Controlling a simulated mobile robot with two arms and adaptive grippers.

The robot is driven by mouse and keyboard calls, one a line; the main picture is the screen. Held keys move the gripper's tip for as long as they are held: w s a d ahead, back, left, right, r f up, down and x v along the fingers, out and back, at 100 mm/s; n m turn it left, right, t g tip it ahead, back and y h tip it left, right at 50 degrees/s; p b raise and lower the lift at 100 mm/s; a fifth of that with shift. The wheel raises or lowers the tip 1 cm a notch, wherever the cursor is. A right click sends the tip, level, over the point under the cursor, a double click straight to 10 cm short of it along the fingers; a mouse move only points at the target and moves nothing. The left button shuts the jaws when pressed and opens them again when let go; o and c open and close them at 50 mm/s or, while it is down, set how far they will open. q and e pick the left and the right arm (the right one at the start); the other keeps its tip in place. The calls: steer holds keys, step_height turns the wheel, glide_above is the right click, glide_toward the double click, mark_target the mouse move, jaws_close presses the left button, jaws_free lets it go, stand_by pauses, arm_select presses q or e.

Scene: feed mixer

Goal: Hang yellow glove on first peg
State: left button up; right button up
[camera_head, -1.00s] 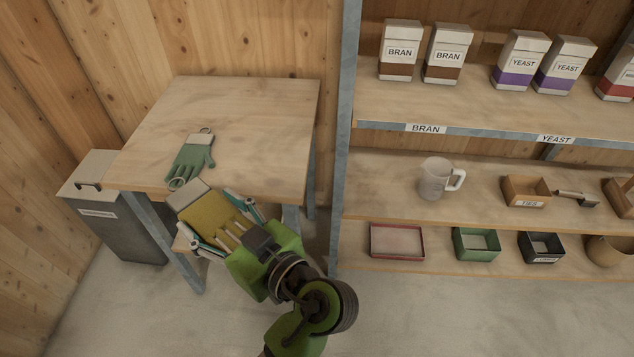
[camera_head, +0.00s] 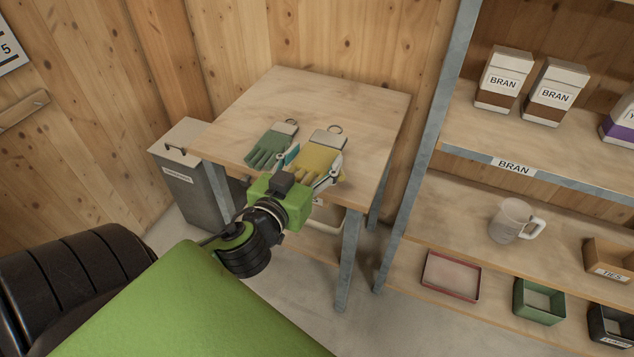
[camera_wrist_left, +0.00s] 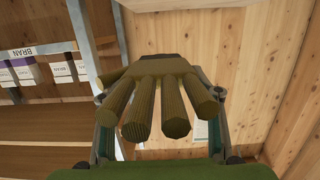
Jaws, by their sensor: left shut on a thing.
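The yellow glove (camera_head: 318,155), with a pale cuff and a ring at its far end, is in my left gripper (camera_head: 308,170) over the table in the head view. The gripper's fingers are on both sides of it, shut on it. In the left wrist view the glove (camera_wrist_left: 165,95) fills the middle, its fingers toward the camera, between the gripper fingers (camera_wrist_left: 160,128). A green glove (camera_head: 270,146) with a ring lies on the table just left of it. No peg can be made out clearly. My right gripper is not in view.
The wooden table (camera_head: 345,95) has free room at its back. A grey bin (camera_head: 190,180) stands left of it. A shelf unit with a metal post (camera_head: 430,145) stands to the right. A wooden bar (camera_head: 22,110) is on the wall at far left.

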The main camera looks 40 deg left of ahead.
mark_target(324, 147)
arm_select(q)
steer(key=shift+w+a+f, duration=0.1)
steer(key=shift+w, duration=0.2)
steer(key=w+a+f, duration=0.1)
steer(key=w, duration=0.1)
steer(key=w+f, duration=0.1)
steer(key=w, duration=0.1)
steer(key=w+a+f+p, duration=0.1)
steer(key=w, duration=0.2)
steer(key=shift+a+f, duration=0.1)
steer(key=shift+a, duration=0.2)
steer(key=w+f, duration=0.2)
steer(key=w+a+f, duration=0.1)
steer(key=w+f, duration=0.1)
steer(key=f, duration=0.1)
steer(key=shift+w+a, duration=0.15)
steer(key=shift+w+a+f, duration=0.15)
steer(key=shift+w+f, duration=0.25)
steer(key=shift+f, duration=0.05)
steer(key=f, duration=0.3)
steer(key=shift+w+f+b, duration=0.2)
steer(key=shift+w+b, duration=0.1)
